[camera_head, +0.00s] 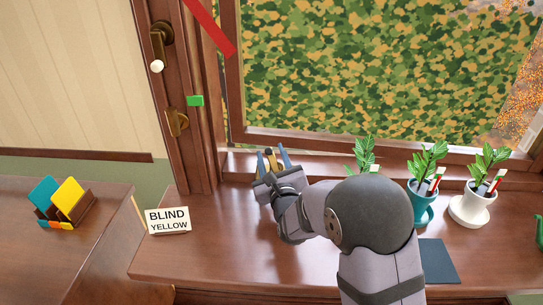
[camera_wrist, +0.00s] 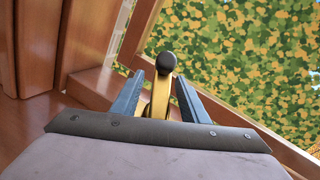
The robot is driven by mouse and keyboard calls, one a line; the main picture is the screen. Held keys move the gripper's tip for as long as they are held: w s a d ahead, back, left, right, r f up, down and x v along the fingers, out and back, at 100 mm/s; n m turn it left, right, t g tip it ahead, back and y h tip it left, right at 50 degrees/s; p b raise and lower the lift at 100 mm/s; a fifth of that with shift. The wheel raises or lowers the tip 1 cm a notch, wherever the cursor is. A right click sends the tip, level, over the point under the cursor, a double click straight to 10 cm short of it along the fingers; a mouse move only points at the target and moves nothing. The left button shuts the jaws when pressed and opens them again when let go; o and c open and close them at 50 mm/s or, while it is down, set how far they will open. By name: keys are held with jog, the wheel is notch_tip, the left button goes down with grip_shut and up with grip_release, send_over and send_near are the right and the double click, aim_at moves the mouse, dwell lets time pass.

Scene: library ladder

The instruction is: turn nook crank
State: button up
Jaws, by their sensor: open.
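My gripper (camera_head: 272,156) reaches to the window's lower left corner, fingers pointing away from me. In the wrist view its two blue-grey fingers (camera_wrist: 161,92) are open, one on each side of a brass lever (camera_wrist: 160,97) with a round dark knob (camera_wrist: 166,62). Whether either finger touches the lever cannot be told. In the head view the brass piece (camera_head: 268,158) shows only slightly between the fingers. Another brass crank (camera_head: 157,45) with a white knob (camera_head: 157,66) is on the wooden post, above a brass fitting (camera_head: 177,122). Which one is the nook crank is not marked.
A sign (camera_head: 168,220) reading "BLIND YELLOW" stands on the desk. Potted plants (camera_head: 424,203) (camera_head: 471,207) stand right of my arm. A card holder (camera_head: 66,205) is far left. A green marker (camera_head: 195,100) and red strip (camera_head: 210,27) are by the window (camera_head: 370,70).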

jog(key=shift+c, duration=0.2)
jog(key=c, duration=1)
jog(key=shift+o, duration=0.2)
jog(key=shift+n+y, duration=0.3)
jog(key=shift+n, duration=0.2)
jog(key=shift+s+a+f+n+g+y, duration=0.1)
jog(key=shift+a+n+g+y, duration=0.2)
jog(key=shift+n+g+y, duration=0.65)
jog(key=n+p, duration=0.1)
jog(key=n+g+p, duration=0.1)
jog(key=n, duration=0.1)
jog(key=n+y+p, duration=0.1)
jog(key=shift+s+a+f+g, duration=0.1)
jog(key=shift+s+a+g, duration=0.15)
jog(key=shift+a, duration=0.1)
grip_shut()
jog(key=n+p, duration=0.1)
jog(key=n+g+y+p, duration=0.1)
jog(key=p, duration=0.1)
jog(key=shift+s+a+f, duration=0.1)
jog(key=shift+a+f, duration=0.1)
jog(key=shift+f, duration=0.05)
jog(key=shift+s+f+n+g+p, duration=0.1)
jog(key=shift+f+n+g+p, duration=0.15)
jog(key=shift+n+g+p, duration=0.2)
jog(key=shift+f, duration=0.1)
